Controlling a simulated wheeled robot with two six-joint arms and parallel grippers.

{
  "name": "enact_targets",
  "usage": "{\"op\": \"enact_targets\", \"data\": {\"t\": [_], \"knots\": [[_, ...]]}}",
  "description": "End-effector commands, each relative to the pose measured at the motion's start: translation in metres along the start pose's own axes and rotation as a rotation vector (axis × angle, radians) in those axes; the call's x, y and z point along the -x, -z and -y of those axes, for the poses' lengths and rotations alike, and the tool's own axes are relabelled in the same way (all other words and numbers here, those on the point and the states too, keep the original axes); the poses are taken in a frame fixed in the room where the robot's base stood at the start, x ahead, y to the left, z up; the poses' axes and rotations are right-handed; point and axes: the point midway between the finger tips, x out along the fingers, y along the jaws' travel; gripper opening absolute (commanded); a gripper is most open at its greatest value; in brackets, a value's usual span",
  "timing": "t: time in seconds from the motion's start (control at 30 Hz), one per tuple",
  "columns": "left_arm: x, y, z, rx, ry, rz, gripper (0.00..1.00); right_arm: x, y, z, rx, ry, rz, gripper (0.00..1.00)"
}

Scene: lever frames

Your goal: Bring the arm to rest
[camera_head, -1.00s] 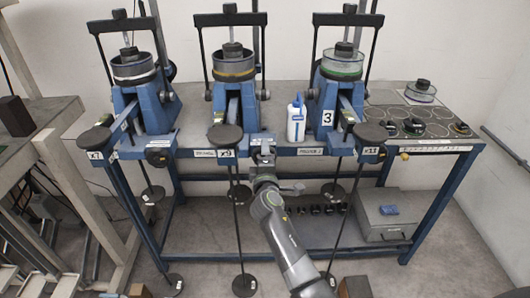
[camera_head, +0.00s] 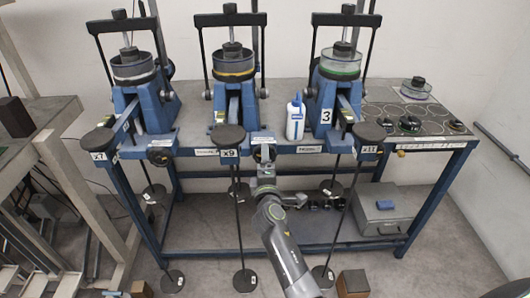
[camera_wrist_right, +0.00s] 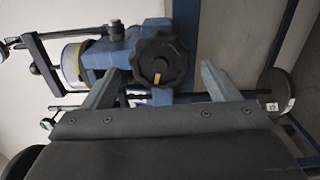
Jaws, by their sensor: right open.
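My right arm reaches up from the bottom middle of the head view. Its gripper (camera_head: 264,160) is just in front of the bench edge, below the middle blue lever frame (camera_head: 234,105) and right of its x9 disc. In the right wrist view the gripper (camera_wrist_right: 160,88) has its two fingers wide apart with nothing between them. A black knob (camera_wrist_right: 160,58) with a yellow mark shows beyond the fingers, apart from them. My left gripper is not in view.
Lever frames also stand at left (camera_head: 145,98) and right (camera_head: 335,92) on the bench (camera_head: 195,134). Hanging rods with discs stand before it. A white bottle (camera_head: 295,119) is near the middle. A grey box (camera_head: 385,211) sits on the lower shelf. Floor is clear at right.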

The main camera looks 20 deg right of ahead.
Motion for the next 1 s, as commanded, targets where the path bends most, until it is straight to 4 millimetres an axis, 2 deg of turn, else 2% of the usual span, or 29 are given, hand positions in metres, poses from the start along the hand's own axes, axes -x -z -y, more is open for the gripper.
{"op": "enact_targets", "data": {"t": [0.17, 0.57, 0.67, 0.77, 0.87, 1.0], "knots": [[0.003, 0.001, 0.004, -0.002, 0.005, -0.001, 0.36, 0.012, 0.000, 0.000, 0.000, 0.000, 0.000, 0.82], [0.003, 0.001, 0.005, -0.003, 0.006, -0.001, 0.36, 0.013, 0.000, 0.000, 0.000, 0.000, 0.000, 0.82], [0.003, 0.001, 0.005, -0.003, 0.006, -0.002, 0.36, 0.014, -0.001, 0.011, -0.010, 0.021, -0.005, 0.82], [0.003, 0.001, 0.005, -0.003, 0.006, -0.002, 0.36, 0.019, -0.004, 0.047, -0.052, 0.095, -0.017, 0.82], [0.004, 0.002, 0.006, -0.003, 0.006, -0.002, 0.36, 0.035, -0.011, 0.109, -0.133, 0.224, -0.028, 0.82], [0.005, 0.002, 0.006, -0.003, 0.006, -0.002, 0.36, 0.075, -0.030, 0.208, -0.284, 0.438, -0.007, 0.82]]}}
